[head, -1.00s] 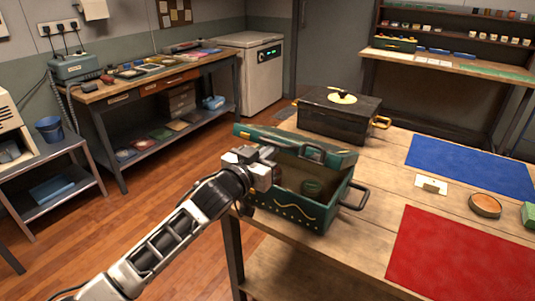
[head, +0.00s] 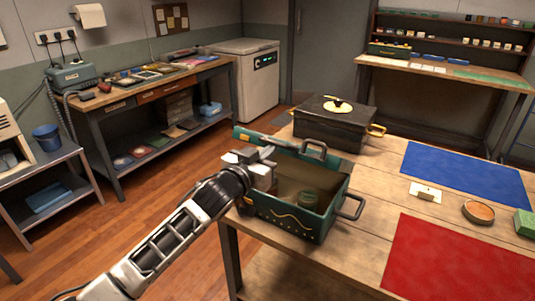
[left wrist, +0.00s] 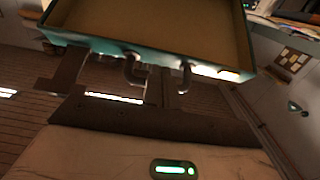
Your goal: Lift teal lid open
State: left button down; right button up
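The teal box (head: 285,219) stands at the table's near-left corner, with its inside showing. Its teal lid (head: 252,138) is raised at the back of the box, its handle (head: 314,149) at the upper edge. My left gripper (head: 256,166) is at the left end of the box by the lid. In the left wrist view, its two dark fingers (left wrist: 115,88) are spread apart just under the lid's teal edge (left wrist: 100,43). The lid's tan inside fills the top there. My right gripper is not in view.
A black chest (head: 335,128) with gold handles stands close behind the teal box on the wooden table (head: 375,215). A red mat (head: 450,260), a blue mat (head: 465,174), a round dish (head: 478,212) and a green block (head: 525,223) lie to the right.

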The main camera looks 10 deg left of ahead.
pick_arm(q)
jog(key=shift+w+d+r+p, duration=0.15)
jog(key=shift+w+r+p, duration=0.25)
jog(key=shift+r, duration=0.15)
jog(key=shift+w+d+r+p, duration=0.1)
jog(key=shift+w+r+p, duration=0.25)
jog(key=shift+r, duration=0.2)
jog(key=shift+s+f, duration=0.1)
jog(key=shift+s, duration=0.05)
dwell(0.3)
jog(key=shift+s+a, duration=0.15)
jog(key=shift+s, duration=0.1)
jog(key=v, duration=1)
jog(key=shift+s, duration=0.15)
